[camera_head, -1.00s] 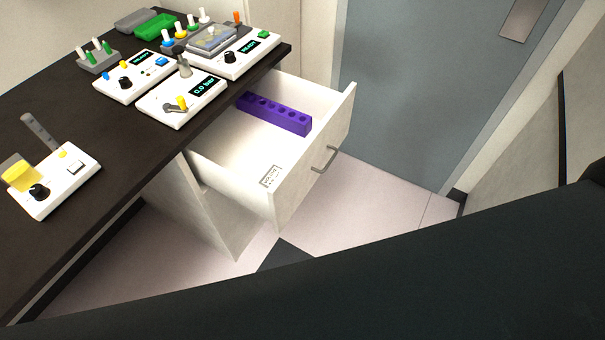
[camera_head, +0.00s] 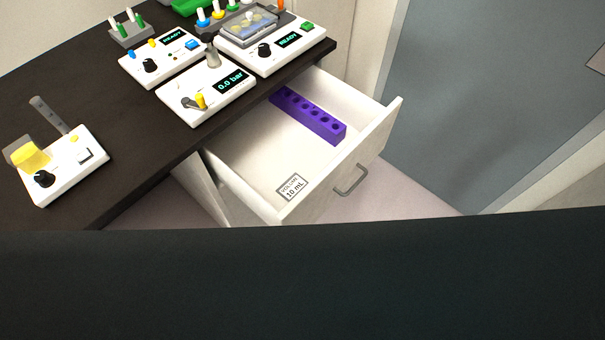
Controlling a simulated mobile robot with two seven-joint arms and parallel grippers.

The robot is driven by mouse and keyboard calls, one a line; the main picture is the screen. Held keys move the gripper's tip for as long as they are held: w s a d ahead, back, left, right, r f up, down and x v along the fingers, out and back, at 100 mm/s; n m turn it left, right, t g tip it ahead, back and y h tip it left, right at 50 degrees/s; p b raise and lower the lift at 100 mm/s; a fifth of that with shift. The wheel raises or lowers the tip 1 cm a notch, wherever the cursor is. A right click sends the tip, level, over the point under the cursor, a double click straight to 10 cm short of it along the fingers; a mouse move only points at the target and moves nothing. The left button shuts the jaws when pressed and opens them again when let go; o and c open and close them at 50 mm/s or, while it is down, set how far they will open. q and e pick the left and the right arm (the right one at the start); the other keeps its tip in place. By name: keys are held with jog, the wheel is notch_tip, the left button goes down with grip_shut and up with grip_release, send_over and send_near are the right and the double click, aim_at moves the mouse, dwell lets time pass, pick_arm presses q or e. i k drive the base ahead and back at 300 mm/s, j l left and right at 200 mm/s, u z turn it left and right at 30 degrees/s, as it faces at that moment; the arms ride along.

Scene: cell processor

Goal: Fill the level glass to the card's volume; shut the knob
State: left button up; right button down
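The card (camera_head: 291,187) lies in the open drawer near its front and reads "VOLUME 10 mL". The level glass (camera_head: 49,115) is a thin, tilted-looking grey tube with marks, rising from the back of a white unit (camera_head: 75,167) at the left of the bench. I cannot make out a liquid level in it. A black knob (camera_head: 44,179) sits on the front of that unit, beside a yellow vessel (camera_head: 30,156). The knob's setting is too small to tell. Neither of my grippers is in view.
The drawer (camera_head: 240,166) stands open with a purple rack (camera_head: 308,115) inside. A unit reading "0.0 bar" (camera_head: 207,92) and two units reading "READY" stand further back on the dark bench (camera_head: 110,95). A large dark surface fills the lower picture.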

aim_at(44, 179)
jog(key=u, duration=1.6)
